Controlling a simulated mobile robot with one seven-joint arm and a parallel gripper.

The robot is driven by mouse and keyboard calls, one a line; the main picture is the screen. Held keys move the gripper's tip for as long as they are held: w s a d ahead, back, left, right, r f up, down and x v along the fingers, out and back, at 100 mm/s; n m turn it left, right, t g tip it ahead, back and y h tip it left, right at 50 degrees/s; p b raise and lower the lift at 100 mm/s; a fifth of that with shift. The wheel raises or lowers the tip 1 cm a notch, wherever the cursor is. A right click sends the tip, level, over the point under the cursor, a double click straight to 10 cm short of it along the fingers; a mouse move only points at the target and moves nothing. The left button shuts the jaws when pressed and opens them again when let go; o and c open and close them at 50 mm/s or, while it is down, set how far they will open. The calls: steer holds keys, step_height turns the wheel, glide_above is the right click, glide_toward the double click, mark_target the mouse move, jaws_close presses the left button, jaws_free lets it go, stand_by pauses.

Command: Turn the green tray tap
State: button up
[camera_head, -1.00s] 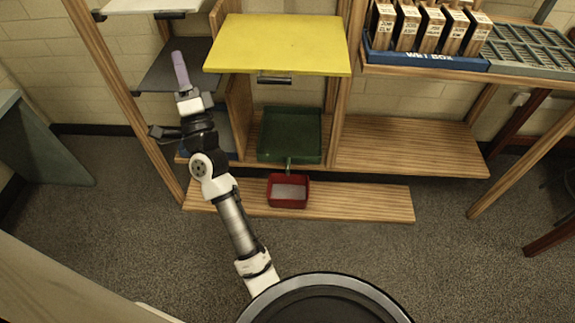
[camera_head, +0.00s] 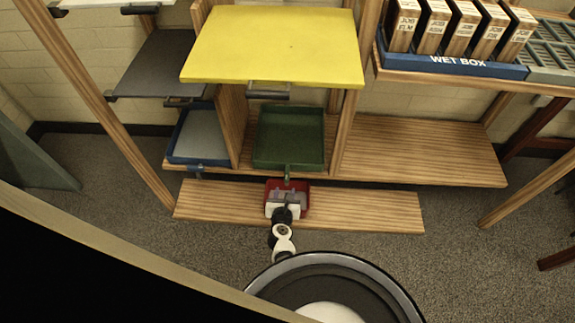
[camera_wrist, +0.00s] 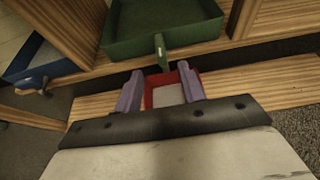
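The green tray (camera_head: 290,135) sits on the wooden shelf under the yellow board. Its green tap (camera_head: 287,173) sticks out from the middle of its front edge, above a small red tray (camera_head: 304,189) on the lower plank. The tap also shows in the wrist view (camera_wrist: 161,52), upright and just ahead of my gripper. My gripper (camera_wrist: 162,83) is open, with its two purple fingers apart and nothing between them but a view of the red tray below. In the head view my gripper (camera_head: 287,193) is over the red tray, just in front of the tap. The fingers look clear of the tap.
A blue tray (camera_head: 200,137) with its own tap (camera_head: 196,170) stands left of the green tray, behind a wooden divider. The yellow board (camera_head: 275,45) overhangs above. The shelf right of the green tray is empty.

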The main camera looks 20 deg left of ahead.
steer(key=b+x, duration=0.5)
steer(key=x, duration=0.8)
steer(key=shift+w+a+r+b, duration=0.1)
steer(key=shift+w+a+b, duration=0.1)
steer(key=shift+b, duration=0.1)
jaws_close()
